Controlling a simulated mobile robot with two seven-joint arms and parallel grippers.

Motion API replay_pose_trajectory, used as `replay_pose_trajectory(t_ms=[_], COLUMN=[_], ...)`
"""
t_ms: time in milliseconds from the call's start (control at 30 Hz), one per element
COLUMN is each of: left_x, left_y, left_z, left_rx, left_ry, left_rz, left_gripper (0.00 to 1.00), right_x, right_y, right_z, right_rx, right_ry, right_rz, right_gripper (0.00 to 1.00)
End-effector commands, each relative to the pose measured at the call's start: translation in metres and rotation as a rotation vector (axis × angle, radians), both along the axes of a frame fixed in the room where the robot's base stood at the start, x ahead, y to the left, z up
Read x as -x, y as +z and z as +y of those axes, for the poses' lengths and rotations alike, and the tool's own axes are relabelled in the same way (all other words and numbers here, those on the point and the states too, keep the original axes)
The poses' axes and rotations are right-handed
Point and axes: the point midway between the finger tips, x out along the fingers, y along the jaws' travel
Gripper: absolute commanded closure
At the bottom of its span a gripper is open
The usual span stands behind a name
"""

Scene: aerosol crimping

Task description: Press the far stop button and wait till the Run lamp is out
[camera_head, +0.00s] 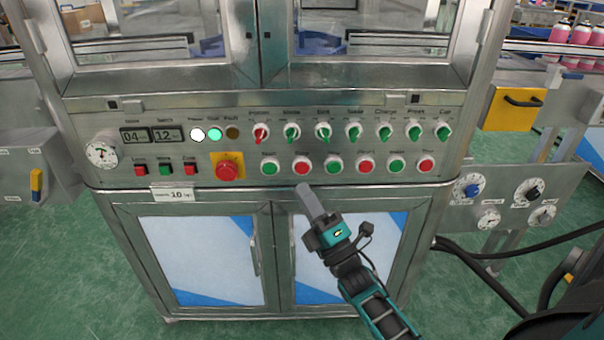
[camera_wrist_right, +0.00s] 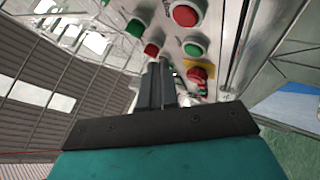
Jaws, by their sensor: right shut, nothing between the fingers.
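The steel control panel (camera_head: 350,180) carries a lower row of green and red push buttons. Red ones are a left one (camera_head: 302,165), a middle one (camera_head: 366,165) and a rightmost one (camera_head: 426,164); their labels are too blurred for me to tell which is the far stop. The middle lamp, green (camera_head: 214,133), is lit. My right gripper (camera_head: 304,190) is shut and empty, its tips just below the left red button in the picture; I cannot tell whether they touch anything. In the right wrist view its fingers (camera_wrist_right: 161,85) point toward the panel buttons. My left gripper is not in view.
A red mushroom button (camera_head: 228,168) on a yellow plate sits left of the row; it also shows in the wrist view (camera_wrist_right: 197,72). Selector switches (camera_head: 323,131) line the row above. A white lamp (camera_head: 197,134) is lit. Cabinet doors (camera_head: 200,260) lie below.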

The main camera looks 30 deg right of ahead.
Motion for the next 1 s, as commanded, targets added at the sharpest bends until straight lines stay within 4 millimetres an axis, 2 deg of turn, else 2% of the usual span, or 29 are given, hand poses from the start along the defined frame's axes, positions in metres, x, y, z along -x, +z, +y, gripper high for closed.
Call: replay_pose_trajectory(t_ms=[133, 333, 700, 1000], left_x=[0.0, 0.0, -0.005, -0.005], left_y=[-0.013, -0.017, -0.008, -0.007], left_z=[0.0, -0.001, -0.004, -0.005], left_rx=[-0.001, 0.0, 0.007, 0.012], left_ry=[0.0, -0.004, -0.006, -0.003], left_rz=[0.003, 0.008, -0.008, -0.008], left_gripper=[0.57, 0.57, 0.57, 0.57], right_x=[-0.017, -0.031, -0.034, -0.034], right_y=[-0.002, -0.001, 0.0, 0.0], right_z=[-0.011, -0.019, -0.021, -0.021], right_rx=[0.003, 0.001, 0.001, 0.0], right_ry=[-0.001, -0.001, -0.001, 0.0], right_rz=[-0.002, 0.0, 0.001, 0.001], right_gripper=[1.0, 1.0, 1.0, 1.0])
